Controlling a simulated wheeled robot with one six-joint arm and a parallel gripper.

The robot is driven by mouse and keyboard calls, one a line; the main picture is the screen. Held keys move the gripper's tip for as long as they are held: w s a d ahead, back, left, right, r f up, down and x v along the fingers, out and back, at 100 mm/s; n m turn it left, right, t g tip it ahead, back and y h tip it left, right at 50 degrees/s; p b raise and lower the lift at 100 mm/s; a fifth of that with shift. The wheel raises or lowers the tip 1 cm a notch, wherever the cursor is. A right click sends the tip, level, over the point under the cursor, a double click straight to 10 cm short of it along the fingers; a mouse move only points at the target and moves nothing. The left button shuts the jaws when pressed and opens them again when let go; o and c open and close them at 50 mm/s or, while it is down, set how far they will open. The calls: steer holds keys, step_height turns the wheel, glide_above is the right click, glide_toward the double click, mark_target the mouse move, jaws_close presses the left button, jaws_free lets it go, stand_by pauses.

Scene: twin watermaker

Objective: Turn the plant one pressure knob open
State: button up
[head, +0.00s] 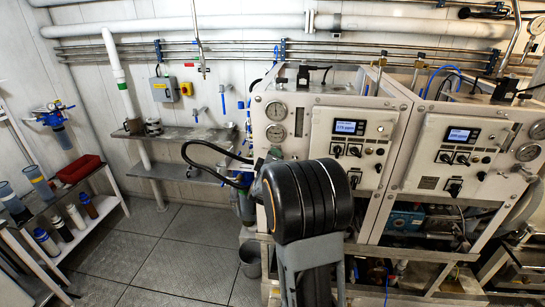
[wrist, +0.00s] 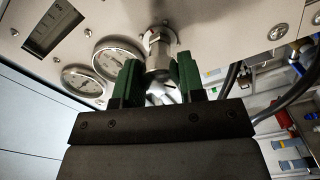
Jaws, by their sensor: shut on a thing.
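In the wrist view, the green-padded fingers of my gripper (wrist: 157,82) stand on both sides of a metal pressure knob (wrist: 158,48) on the panel and are shut on it. Part of the knob's near end shows between the fingers; the rest of the grip is hidden.
Two round gauges (wrist: 108,58) sit close beside the knob. A black hose (head: 205,155) loops left of the cabinet near a metal shelf (head: 165,133). A second plant cabinet (head: 425,165) stands at the right. A bucket (head: 250,258) is on the floor.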

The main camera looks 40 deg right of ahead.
steer(key=shift+n, duration=0.8)
steer(key=shift+p, duration=0.3)
steer(key=o, duration=0.9)
steer(key=b+v, duration=0.2)
steer(key=v, duration=1.1)
steer(key=shift+s+a+b, duration=0.25)
steer(key=shift+s+b, duration=0.1)
steer(key=shift+b, duration=0.05)
